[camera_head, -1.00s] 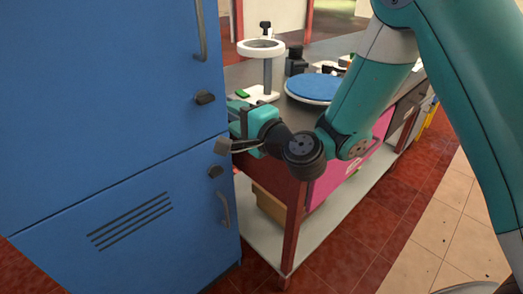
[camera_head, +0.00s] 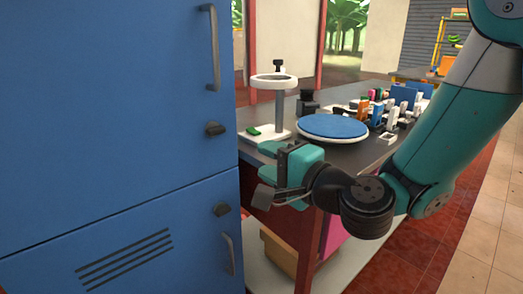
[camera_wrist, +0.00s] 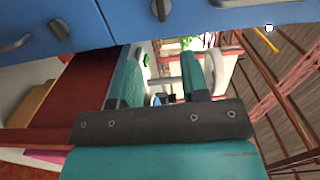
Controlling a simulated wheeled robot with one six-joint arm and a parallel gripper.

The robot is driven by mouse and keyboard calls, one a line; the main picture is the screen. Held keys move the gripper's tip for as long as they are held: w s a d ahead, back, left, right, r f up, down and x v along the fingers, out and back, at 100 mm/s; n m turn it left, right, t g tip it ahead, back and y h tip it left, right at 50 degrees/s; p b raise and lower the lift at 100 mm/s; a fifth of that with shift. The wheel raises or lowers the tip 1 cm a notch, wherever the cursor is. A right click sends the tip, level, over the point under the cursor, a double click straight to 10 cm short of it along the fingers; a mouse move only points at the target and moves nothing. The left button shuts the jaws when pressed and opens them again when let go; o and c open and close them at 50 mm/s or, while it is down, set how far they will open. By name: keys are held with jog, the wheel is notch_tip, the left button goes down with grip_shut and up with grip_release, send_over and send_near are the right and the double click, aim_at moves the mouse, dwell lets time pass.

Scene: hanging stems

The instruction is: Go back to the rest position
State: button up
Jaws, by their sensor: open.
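My gripper (camera_head: 262,160) is in front of the near end of the dark-topped table, close to the right edge of the blue cabinet. In the wrist view my gripper (camera_wrist: 160,75) shows its two teal fingers apart, with nothing held between them. A white ring stand lies beyond the fingers in that view. The fingertips are partly hidden in the head view.
The blue cabinet (camera_head: 110,120) with handles and dark knobs fills the left. On the table (camera_head: 335,155) stand the white ring stand (camera_head: 276,110), a round blue-topped disc (camera_head: 332,127) and several small coloured items. Tiled floor (camera_head: 490,215) is open at right.

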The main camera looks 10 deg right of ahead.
jog(key=s+a+n+g+y, duration=0.2)
jog(key=s+a+n+g, duration=0.2)
jog(key=s+n+g, duration=0.7)
jog(key=s+d+f+n+g+h, duration=0.3)
jog(key=s+d+n+h, duration=0.3)
jog(key=s+d+h, duration=0.5)
notch_tip(320, 180, up, 15)
jog(key=y+p, duration=0.2)
jog(key=p, duration=1.3)
jog(key=shift+w+d+f, duration=0.2)
jog(key=shift+w+d, duration=0.25)
